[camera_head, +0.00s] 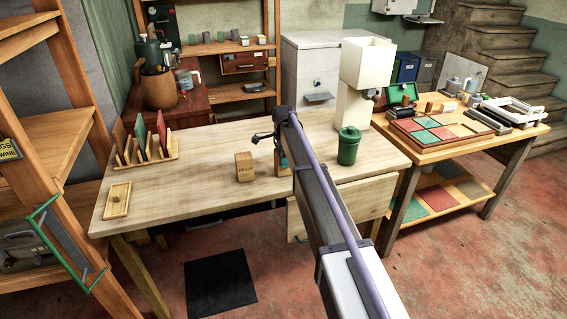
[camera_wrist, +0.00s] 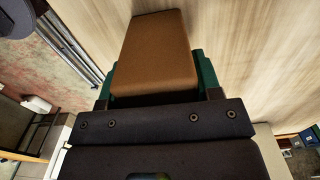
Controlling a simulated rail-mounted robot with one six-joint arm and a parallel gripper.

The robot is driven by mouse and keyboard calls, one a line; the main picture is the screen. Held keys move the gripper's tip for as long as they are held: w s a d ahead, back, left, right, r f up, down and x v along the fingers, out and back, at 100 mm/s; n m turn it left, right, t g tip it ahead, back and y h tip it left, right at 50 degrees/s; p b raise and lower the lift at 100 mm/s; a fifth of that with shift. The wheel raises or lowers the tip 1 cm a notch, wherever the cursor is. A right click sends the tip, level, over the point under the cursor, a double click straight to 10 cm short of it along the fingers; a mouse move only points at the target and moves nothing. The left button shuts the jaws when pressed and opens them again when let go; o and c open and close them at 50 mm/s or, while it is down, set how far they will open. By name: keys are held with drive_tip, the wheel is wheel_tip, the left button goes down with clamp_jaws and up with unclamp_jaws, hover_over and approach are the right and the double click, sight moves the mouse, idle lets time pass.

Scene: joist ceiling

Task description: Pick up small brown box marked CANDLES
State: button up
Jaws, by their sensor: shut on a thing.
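A plain brown box (camera_wrist: 155,50) fills the upper middle of the wrist view, between the green fingers of my gripper (camera_wrist: 155,78). My gripper is shut on it. No marking shows on the face turned to the wrist camera. In the head view a sliver of the held brown box (camera_head: 284,170) shows beside my arm, at the workbench's front edge; the arm hides the rest. I cannot tell whether it touches the bench top. Another small brown box (camera_head: 244,167) stands upright on the bench just left of it, with dark lettering too small to read surely.
On the workbench (camera_head: 215,150), a green lidded bin (camera_head: 349,146) and a cream machine (camera_head: 364,75) stand to the right. A wooden rack (camera_head: 144,150) with upright boards and a small wooden tray (camera_head: 117,200) are at the left. The bench between rack and lettered box is clear.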

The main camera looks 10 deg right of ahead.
drive_tip(key=shift+c, duration=0.6)
wheel_tip(320, 180, up, 10)
drive_tip(key=p, duration=1)
drive_tip(key=shift+r, duration=0.2)
drive_tip(key=shift+s+f, duration=0.1)
